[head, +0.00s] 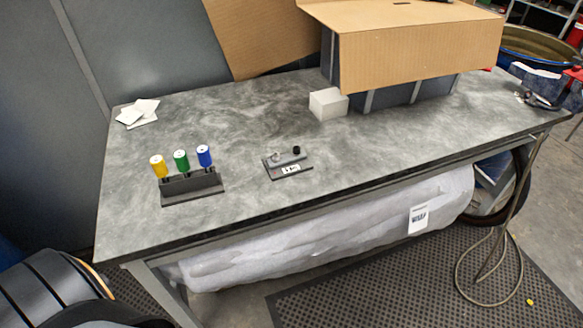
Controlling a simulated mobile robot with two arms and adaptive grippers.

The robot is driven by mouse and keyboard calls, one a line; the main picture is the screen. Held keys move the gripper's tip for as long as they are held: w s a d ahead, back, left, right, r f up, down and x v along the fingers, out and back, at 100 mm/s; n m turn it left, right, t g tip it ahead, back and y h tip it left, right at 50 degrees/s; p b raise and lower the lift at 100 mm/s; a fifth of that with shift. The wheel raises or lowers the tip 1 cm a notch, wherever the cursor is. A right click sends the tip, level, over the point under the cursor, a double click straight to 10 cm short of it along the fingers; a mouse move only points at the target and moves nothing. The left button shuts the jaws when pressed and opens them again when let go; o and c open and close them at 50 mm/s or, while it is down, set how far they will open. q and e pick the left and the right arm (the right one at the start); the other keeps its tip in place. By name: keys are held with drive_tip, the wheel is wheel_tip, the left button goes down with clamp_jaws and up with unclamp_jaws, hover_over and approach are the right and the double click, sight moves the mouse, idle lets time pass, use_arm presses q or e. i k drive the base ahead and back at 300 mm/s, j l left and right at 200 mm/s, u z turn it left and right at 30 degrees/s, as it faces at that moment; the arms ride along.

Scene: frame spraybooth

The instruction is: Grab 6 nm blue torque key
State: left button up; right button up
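The blue torque key (204,156) stands upright at the right end of a dark holder (192,193) on the grey workbench (225,122). A green key (181,160) stands in the middle of the holder and a yellow key (158,167) at its left end. The markings on the keys are too small to read. Neither of my grippers shows in the head view.
A small dark fixture (288,166) with a label sits right of the holder. A white box (328,104) stands before a large cardboard-topped box (415,45) at the back. White cards (138,113) lie back left. The bench around the holder is mostly clear.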

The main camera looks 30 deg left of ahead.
sight(203, 152)
drive_tip(key=j+u, duration=0.4)
drive_tip(key=k+j+u, duration=0.1)
drive_tip(key=u, duration=0.25)
drive_tip(key=j+u, duration=0.4)
